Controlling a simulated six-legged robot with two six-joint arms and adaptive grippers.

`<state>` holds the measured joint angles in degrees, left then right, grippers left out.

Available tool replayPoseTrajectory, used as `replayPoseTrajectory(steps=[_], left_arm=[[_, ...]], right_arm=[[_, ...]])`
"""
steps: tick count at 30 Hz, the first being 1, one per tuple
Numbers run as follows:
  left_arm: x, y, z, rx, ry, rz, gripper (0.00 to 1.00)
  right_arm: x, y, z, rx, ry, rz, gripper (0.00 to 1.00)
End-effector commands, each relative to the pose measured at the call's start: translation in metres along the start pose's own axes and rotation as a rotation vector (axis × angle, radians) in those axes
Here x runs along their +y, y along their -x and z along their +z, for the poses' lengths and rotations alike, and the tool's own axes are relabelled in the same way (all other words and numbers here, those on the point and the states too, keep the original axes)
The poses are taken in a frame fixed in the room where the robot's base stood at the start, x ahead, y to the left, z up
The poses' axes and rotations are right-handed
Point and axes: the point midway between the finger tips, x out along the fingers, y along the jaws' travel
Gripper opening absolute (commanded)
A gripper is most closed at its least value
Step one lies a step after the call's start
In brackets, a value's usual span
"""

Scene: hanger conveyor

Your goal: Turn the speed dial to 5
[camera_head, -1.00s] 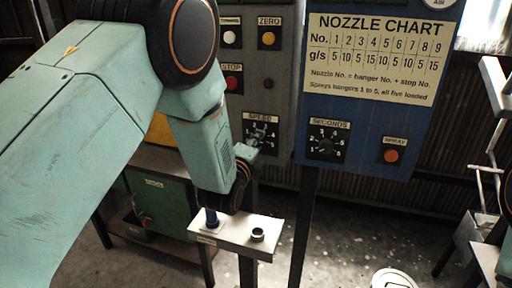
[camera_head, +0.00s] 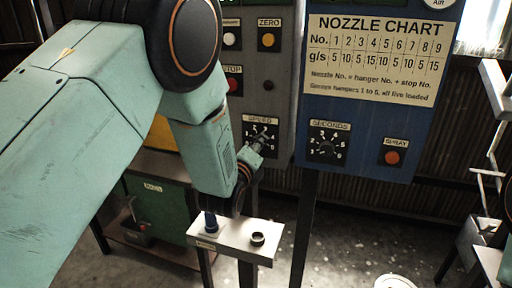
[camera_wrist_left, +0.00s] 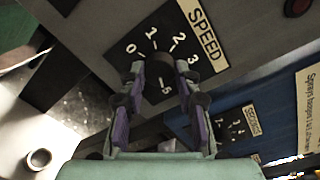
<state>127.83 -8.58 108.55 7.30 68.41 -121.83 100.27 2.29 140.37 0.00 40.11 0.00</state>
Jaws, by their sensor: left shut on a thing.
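The speed dial (camera_head: 250,129) is a black plate with white numbers under a SPEED label, on the grey panel. It also shows in the left wrist view (camera_wrist_left: 165,34), where 0, 1, 2, 3 and 5 can be read. The fingers hide part of the plate, and I cannot tell where the knob points.
A blue panel (camera_head: 360,120) to the right carries the nozzle chart, a SECONDS dial (camera_head: 326,148) and a SPRAY button (camera_head: 392,157). Red STOP (camera_head: 233,84) and yellow ZERO (camera_head: 268,40) buttons lie above the dial. A small pale stand (camera_head: 236,239) is below my left arm.

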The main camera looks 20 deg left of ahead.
Motion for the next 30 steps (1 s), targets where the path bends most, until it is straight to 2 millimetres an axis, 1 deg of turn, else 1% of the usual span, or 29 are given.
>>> replayPoseTrajectory(steps=[6,7,14,15,24,27,30], left_arm=[[-0.001,0.000,0.001,-0.001,-0.001,-0.003,0.01],[-0.001,0.000,0.001,-0.002,-0.001,-0.003,0.35],[-0.001,0.000,0.000,-0.001,0.000,-0.002,0.54],[-0.001,0.000,0.000,-0.001,0.000,-0.002,0.55],[0.000,0.002,0.000,0.000,0.000,0.000,0.55],[0.000,0.009,0.000,0.001,-0.001,0.000,0.55],[0.000,0.022,-0.001,0.002,-0.002,0.001,0.55]], right_arm=[[0.000,0.000,0.000,0.000,0.000,0.000,0.40],[0.000,0.000,0.000,0.000,0.000,0.000,0.40],[0.000,0.000,0.000,0.000,0.000,0.000,0.40],[0.000,0.000,0.000,0.000,0.000,0.000,0.40],[0.000,0.000,0.000,0.000,0.000,0.000,0.40],[0.000,0.000,0.000,0.000,0.000,0.000,0.40],[0.000,0.000,0.000,0.000,0.000,0.000,0.40]])
